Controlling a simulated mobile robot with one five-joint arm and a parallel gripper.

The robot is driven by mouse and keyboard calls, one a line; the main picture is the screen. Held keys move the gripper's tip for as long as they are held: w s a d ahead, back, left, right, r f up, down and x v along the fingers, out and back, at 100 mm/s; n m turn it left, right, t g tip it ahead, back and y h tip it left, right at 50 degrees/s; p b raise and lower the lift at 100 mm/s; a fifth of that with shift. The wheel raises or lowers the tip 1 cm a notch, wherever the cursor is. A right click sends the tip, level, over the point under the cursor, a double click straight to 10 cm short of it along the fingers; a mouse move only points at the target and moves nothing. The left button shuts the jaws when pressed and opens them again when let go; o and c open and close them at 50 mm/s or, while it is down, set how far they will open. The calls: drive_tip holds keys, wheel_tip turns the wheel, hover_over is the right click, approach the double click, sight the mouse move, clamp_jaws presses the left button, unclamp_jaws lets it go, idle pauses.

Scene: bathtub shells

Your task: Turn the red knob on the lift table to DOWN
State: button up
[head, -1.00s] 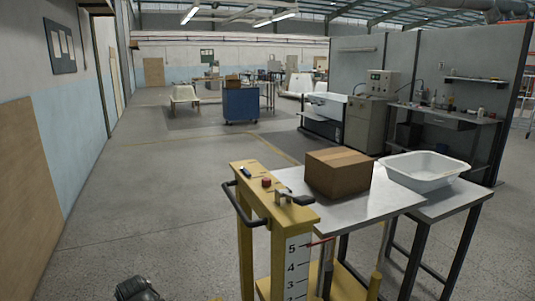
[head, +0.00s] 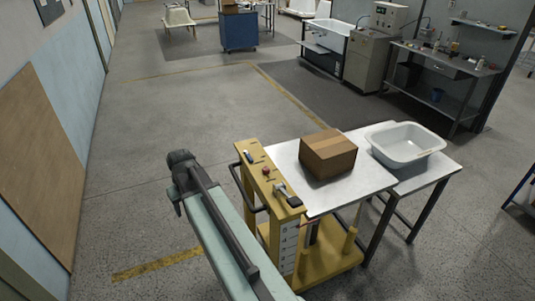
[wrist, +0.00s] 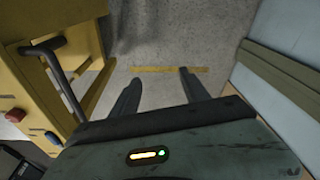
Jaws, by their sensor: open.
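The lift table has a yellow control column (head: 245,150) with a small red knob (head: 265,170) on its top panel. The knob's pointer and markings are too small to read. In the head view my arm stands left of the column; the fingers are hidden.
A black handle bar (wrist: 62,85) sticks out from the column beside my gripper. A cardboard box (head: 328,156) sits on the lift table's top (head: 290,180). A white basin (head: 405,147) is on the table to its right. The floor left of the column is clear.

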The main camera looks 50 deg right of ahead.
drive_tip(key=w+d+m+t, duration=0.1)
drive_tip(key=d+m, duration=0.1)
drive_tip(key=d, duration=2)
drive_tip(key=m+t+h, duration=0.1)
drive_tip(key=h, duration=0.1)
approach(267, 169)
drive_tip(key=b+x, duration=0.7)
drive_tip(key=x, duration=0.2)
drive_tip(key=shift+w+b, duration=0.1)
drive_tip(key=shift+b, duration=0.25)
drive_tip(key=shift+r, duration=0.1)
drive_tip(key=shift+c, duration=0.3)
